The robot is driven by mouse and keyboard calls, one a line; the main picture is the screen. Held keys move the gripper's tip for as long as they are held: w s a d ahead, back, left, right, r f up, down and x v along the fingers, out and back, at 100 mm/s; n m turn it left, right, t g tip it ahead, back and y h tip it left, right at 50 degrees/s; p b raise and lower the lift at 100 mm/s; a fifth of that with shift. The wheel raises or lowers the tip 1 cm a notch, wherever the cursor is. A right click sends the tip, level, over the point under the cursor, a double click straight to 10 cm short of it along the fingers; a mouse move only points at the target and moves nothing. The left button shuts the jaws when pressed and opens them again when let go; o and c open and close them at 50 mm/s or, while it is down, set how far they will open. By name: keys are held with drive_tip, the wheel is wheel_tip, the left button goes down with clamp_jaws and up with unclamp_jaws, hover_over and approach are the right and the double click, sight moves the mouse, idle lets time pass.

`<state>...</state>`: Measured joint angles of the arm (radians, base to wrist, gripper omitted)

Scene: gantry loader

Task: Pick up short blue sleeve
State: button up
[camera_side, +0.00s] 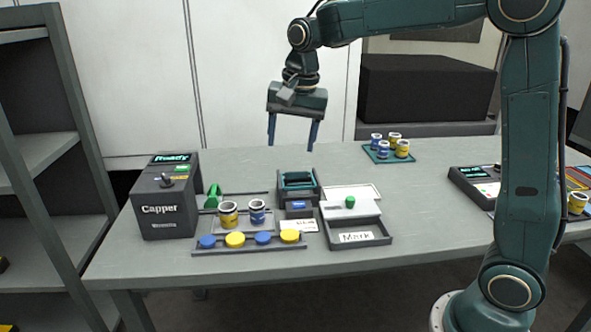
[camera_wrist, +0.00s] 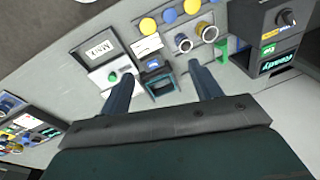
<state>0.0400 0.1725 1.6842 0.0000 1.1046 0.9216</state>
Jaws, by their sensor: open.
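A sleeve with a blue band (camera_side: 257,211) stands upright on the grey holder near the front of the table, right of a yellow-banded sleeve (camera_side: 228,214). In the wrist view the blue one (camera_wrist: 183,43) and the yellow one (camera_wrist: 209,33) are near the top right. Two more blue-banded sleeves (camera_side: 383,150) stand with yellow ones on a teal mat (camera_side: 368,149) at the back. I cannot tell from their size which blue one is the short one. My gripper (camera_side: 291,147) is open and empty, pointing down high above the table, apart from every sleeve.
The Capper machine (camera_side: 168,208) stands at the left. A rail of blue and yellow caps (camera_side: 250,248) lies in front. A teal-rimmed fixture (camera_side: 298,183) and a Mark tray (camera_side: 374,240) with a green knob (camera_side: 350,202) are right of the holder. The back middle of the table is clear.

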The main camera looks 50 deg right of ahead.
drive_tip(key=w+f+m+g, duration=0.1)
drive_tip(key=w+f+m, duration=0.2)
drive_tip(key=w+f, duration=0.3)
drive_tip(key=m+g, duration=0.1)
drive_tip(key=m, duration=0.2)
approach(257, 211)
drive_tip(key=shift+w+d+r, duration=0.3)
drive_tip(key=shift+d+r, duration=0.25)
drive_tip(key=shift+w+d+r, duration=0.3)
drive_tip(key=shift+d+r, duration=0.2)
drive_tip(key=shift+d, duration=0.05)
drive_tip(key=shift+f, duration=4.3)
drive_tip(key=shift+w+a+f, duration=0.1)
drive_tip(key=shift+a+f, duration=0.05)
drive_tip(key=shift+f, duration=1.15)
drive_tip(key=shift+w+a+f, duration=0.1)
drive_tip(key=shift+a+f, duration=0.05)
drive_tip(key=shift+f, duration=1.15)
